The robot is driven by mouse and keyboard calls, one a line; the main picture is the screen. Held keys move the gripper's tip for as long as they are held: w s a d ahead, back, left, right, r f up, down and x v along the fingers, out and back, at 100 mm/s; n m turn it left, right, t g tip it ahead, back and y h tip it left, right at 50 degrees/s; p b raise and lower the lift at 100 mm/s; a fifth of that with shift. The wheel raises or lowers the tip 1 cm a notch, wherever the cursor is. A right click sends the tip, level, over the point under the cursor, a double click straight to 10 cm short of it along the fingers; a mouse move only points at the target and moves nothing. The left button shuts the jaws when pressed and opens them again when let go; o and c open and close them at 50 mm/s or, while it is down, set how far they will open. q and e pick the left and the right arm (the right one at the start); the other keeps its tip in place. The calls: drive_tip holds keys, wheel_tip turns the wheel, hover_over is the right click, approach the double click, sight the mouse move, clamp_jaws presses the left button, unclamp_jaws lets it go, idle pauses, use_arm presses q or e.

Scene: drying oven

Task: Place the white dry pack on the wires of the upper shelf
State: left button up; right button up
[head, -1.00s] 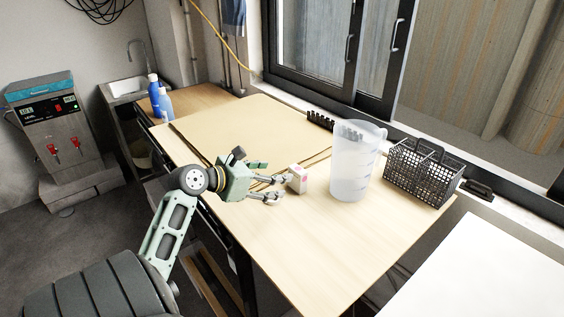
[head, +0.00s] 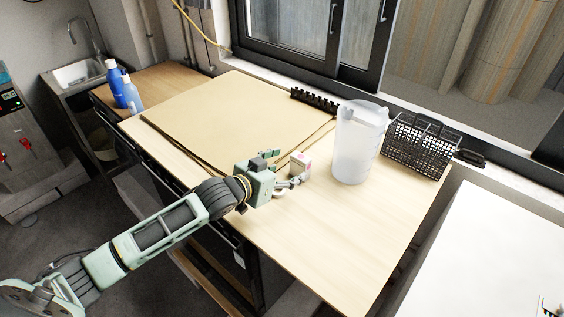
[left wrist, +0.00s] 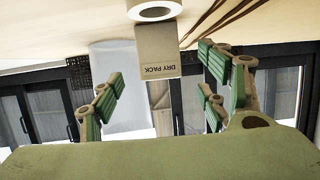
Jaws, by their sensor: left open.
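In the left wrist view the dry pack (left wrist: 158,63) shows the words DRY PACK upside down. My left gripper (head: 287,170) is open and empty, close to the pack from the left. In the left wrist view my left gripper (left wrist: 160,90) has its fingers spread on either side of the pack's line; I cannot tell whether they touch it. My right gripper is not in view. The upper wire shelf cannot be made out.
A clear measuring jug (head: 352,150) stands right of the pack, with a black wire basket (head: 418,148) beyond it. Tan sheets (head: 225,120) cover the table's far left. Blue bottles (head: 118,85) stand at the back left. The front right of the table is clear.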

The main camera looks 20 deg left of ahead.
sight(297, 166)
use_arm(q)
drive_tip(key=shift+w+d+f, duration=0.15)
drive_tip(key=shift+w+d, duration=0.4)
drive_tip(key=shift+w, duration=0.25)
drive_tip(key=shift+w+d+f, duration=0.15)
drive_tip(key=shift+w+d, duration=0.05)
drive_tip(key=shift+w, duration=0.05)
drive_tip(key=shift+w+f+p, duration=0.1)
drive_tip(key=shift+w+p, duration=0.15)
drive_tip(key=shift+p, duration=0.1)
drive_tip(key=x, duration=0.2)
drive_tip(key=p+x, duration=0.1)
drive_tip(key=shift+w+a+f, duration=0.2)
drive_tip(key=shift+w+f, duration=0.1)
drive_tip(key=shift+f, duration=0.1)
drive_tip(key=shift+w+d+f, duration=0.2)
drive_tip(key=shift+w, duration=0.1)
drive_tip(key=shift+a, duration=0.1)
drive_tip(key=c, duration=0.9)
drive_tip(key=shift+r, duration=0.1)
drive_tip(key=c, duration=0.5)
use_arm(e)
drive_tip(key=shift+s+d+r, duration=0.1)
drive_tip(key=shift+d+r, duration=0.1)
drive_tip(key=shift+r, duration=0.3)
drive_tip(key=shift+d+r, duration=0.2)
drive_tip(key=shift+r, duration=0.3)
